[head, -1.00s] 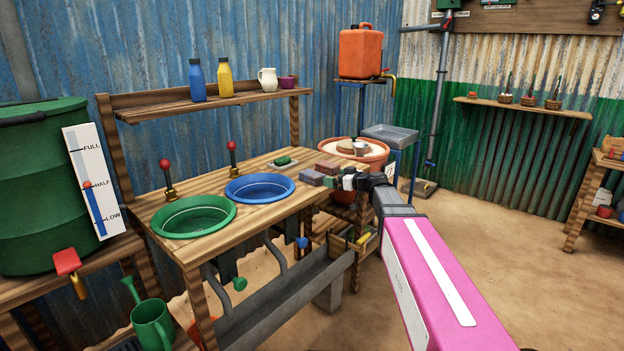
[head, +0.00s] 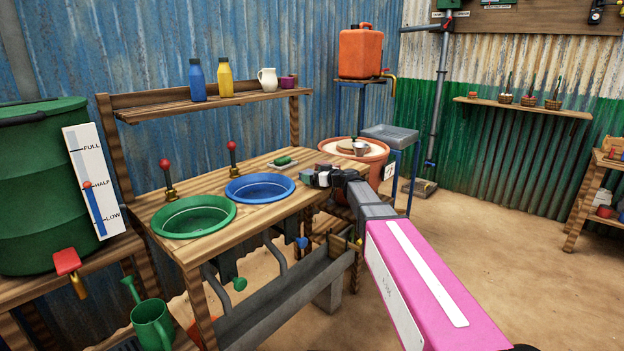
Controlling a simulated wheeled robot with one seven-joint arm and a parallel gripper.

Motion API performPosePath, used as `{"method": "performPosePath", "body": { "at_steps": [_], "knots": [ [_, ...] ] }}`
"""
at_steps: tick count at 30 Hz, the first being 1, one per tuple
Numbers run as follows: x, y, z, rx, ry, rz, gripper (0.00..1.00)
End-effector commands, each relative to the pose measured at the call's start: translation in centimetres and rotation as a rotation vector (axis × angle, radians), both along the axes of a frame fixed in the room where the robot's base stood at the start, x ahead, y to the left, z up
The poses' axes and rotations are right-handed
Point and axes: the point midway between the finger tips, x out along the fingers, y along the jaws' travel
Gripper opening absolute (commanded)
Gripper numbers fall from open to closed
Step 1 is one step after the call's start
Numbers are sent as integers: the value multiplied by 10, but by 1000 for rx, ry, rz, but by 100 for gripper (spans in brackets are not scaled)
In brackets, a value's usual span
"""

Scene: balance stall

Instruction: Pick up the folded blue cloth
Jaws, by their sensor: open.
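My gripper (head: 313,177) is low over the right end of the wooden bench, just right of the blue basin. It is open. My wrist and fingers cover the spot where the folded blue cloth lay, so I cannot make out the cloth now. I cannot tell whether it lies between the fingers or touches them.
A blue basin (head: 260,197) and a green basin (head: 193,228) are set in the wooden bench (head: 252,168). A green item on a small dish (head: 284,161) lies close behind my gripper. Two red-knobbed levers stand behind the basins. A terracotta tub (head: 378,165) stands behind the bench.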

Motion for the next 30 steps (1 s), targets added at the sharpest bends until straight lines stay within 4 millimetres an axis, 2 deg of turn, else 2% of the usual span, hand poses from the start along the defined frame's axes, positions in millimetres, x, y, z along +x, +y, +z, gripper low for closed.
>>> {"method": "performPosePath", "body": {
  "at_steps": [4,5,9,10,22,30],
  "knots": [
    [-1,0,0,0,0,0,99],
    [-1,0,0,0,0,0,96],
    [-1,-1,0,0,0,0,50],
    [-1,-1,0,0,0,0,43],
    [-1,-1,2,1,-1,0,42],
    [-1,-1,24,-1,-2,-1,42]
  ]
}}
